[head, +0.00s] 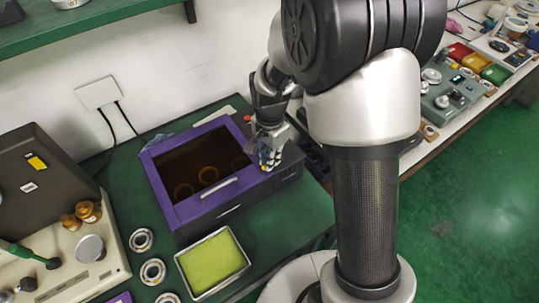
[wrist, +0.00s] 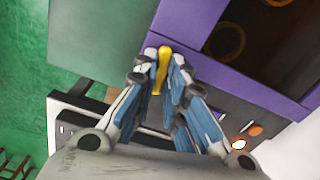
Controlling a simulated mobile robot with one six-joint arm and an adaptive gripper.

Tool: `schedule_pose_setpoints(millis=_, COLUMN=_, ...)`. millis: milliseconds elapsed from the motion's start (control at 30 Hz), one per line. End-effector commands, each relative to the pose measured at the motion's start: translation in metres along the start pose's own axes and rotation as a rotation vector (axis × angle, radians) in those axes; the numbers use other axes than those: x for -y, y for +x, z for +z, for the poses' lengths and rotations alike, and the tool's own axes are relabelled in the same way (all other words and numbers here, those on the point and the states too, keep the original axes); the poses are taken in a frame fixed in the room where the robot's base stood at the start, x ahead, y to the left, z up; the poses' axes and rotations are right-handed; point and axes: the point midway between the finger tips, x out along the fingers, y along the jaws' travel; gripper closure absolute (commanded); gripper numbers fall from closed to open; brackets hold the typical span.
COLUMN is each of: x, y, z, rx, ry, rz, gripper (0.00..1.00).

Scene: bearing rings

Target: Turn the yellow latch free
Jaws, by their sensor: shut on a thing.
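The yellow latch (wrist: 162,66) is a slim bar at the side of the purple-framed box (wrist: 208,30). In the wrist view my gripper (wrist: 164,62) has its two fingertips closed on either side of the latch. In the head view my gripper (head: 268,156) points down at the right side of the purple-framed box (head: 177,211), and only a little yellow of the latch (head: 264,168) shows beneath it. The box has a dark see-through lid (head: 200,165) with a handle (head: 205,189), and rings lie dimly visible inside. The lid looks shut.
A tray with a light green lining (head: 246,264) stands in front of the box. Several bearing rings (head: 153,271) lie to its left on the green bench. A beige device (head: 110,270) with an open dark lid stands at the far left. The wall is close behind.

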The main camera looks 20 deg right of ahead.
Motion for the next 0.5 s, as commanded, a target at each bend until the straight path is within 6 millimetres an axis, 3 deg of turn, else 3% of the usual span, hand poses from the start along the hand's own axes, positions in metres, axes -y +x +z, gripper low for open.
schedule_pose_setpoints(millis=500, x=-0.0054, y=-0.0012, z=-0.0012, rx=0.001, ry=-0.481, rz=0.001, gripper=1.0)
